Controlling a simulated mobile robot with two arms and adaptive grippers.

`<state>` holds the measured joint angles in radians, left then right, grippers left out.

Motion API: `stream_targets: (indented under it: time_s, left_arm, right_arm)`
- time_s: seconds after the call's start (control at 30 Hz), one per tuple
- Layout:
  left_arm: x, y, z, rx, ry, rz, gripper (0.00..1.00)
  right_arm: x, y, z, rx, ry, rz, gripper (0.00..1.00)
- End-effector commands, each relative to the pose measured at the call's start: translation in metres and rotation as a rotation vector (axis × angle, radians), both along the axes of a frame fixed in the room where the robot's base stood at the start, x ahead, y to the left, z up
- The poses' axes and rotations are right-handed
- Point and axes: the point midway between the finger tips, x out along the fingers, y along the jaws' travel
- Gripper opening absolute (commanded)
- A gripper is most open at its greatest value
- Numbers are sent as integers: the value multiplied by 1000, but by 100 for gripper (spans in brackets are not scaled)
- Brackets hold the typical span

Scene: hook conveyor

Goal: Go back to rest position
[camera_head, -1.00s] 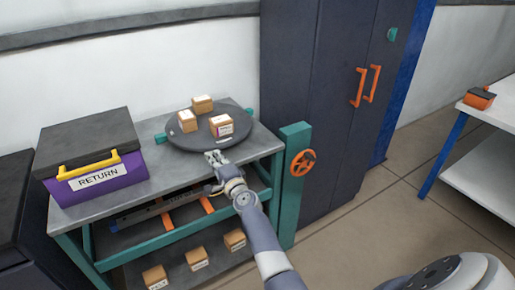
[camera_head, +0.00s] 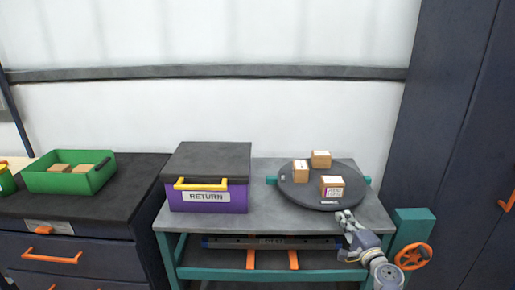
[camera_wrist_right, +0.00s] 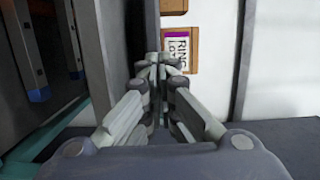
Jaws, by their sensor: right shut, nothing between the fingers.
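My right gripper (camera_head: 345,217) is at the front edge of the round dark turntable (camera_head: 319,205) in the head view. In the right wrist view the gripper (camera_wrist_right: 160,58) has its fingers together and empty. A labelled box (camera_wrist_right: 179,48) shows just beyond the fingertips there; I cannot tell whether they touch. The turntable carries three small cardboard boxes: one at the front right (camera_head: 332,187), one at the left (camera_head: 300,171) and one at the back (camera_head: 321,159). My left gripper is in neither view.
The turntable stands on a grey-topped teal workbench (camera_head: 255,222). A purple RETURN box (camera_head: 212,201) stands left of it. A green bin (camera_head: 62,179) with boxes sits on a dark drawer cabinet (camera_head: 75,206). An orange handwheel (camera_head: 413,257) and dark cupboard (camera_head: 450,140) are at the right.

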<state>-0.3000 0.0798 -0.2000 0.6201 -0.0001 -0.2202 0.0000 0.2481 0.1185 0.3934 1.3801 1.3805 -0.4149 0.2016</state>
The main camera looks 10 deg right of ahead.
Motion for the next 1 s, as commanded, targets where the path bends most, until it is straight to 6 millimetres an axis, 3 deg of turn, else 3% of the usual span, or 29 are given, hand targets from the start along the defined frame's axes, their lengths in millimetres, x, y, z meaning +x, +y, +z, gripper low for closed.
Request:
stream_targets:
  time_s: [0.17,0.27,0.4,0.5,0.6,0.7,1.0]
  left_arm:
    - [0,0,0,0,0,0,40]
    - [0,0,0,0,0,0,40]
    - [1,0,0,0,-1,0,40]
    - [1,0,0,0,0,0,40]
    - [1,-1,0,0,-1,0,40]
    - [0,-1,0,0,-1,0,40]
    - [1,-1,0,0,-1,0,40]
  right_arm:
    - [-30,60,-23,-228,88,180,0]
    - [-70,114,-52,-450,183,358,0]
    - [-148,175,-97,-762,340,610,0]
    - [-211,199,-123,-964,461,767,0]
    - [-261,208,-135,-1109,559,872,0]
    - [-299,209,-139,-1210,636,940,0]
    - [-380,199,-131,-1391,818,1053,0]
